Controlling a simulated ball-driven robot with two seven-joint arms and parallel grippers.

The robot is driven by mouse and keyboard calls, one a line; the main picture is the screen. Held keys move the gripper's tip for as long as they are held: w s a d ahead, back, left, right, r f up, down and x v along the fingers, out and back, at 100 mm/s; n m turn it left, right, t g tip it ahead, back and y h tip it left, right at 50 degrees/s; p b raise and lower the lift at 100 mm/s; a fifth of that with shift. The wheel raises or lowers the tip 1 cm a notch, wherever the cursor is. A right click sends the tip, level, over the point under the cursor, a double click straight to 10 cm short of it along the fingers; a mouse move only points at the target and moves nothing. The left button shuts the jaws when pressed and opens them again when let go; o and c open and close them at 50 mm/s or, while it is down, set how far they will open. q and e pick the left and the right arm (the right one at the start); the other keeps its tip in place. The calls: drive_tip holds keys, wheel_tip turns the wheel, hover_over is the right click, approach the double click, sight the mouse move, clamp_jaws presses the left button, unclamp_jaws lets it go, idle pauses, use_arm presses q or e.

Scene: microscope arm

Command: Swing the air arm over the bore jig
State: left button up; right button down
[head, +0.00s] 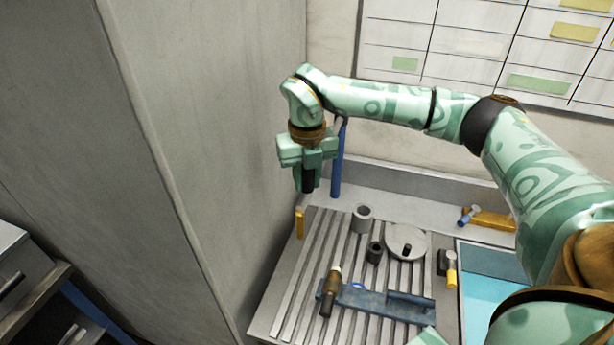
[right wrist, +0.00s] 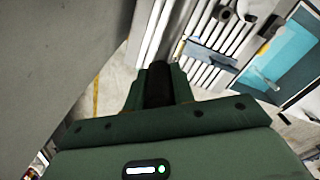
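My right gripper (head: 308,180) points down above the back left of the bench, beside a blue upright post (head: 338,165). Its two fingers close around a dark, round, handle-like piece, which also shows between the fingers in the right wrist view (right wrist: 158,85). This may be the air arm's grip; its link to the post is hidden by my gripper and wrist. On the slotted bench top lies a blue fixture bar (head: 385,303) with a dark brown cylinder (head: 329,292) across its left end. Which bench piece is the bore jig I cannot tell for sure. My left gripper is not visible.
A grey hollow cylinder (head: 362,219), a smaller dark cylinder (head: 374,252) and a pale disc (head: 405,243) with a dark knob stand on the slotted bench. A yellow upright piece (head: 299,223) marks its left edge. A tall grey panel (head: 200,130) stands close left of my gripper.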

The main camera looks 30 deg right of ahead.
drive_tip(key=s+d+n+p, duration=0.2)
drive_tip(key=s+d, duration=0.3)
drive_tip(key=shift+d, duration=0.15)
drive_tip(key=shift+r, duration=0.1)
drive_tip(key=c, duration=1.2)
unclamp_jaws()
drive_tip(key=shift+o, duration=0.2)
wheel_tip(320, 180, up, 16)
drive_tip(key=shift+r, duration=0.15)
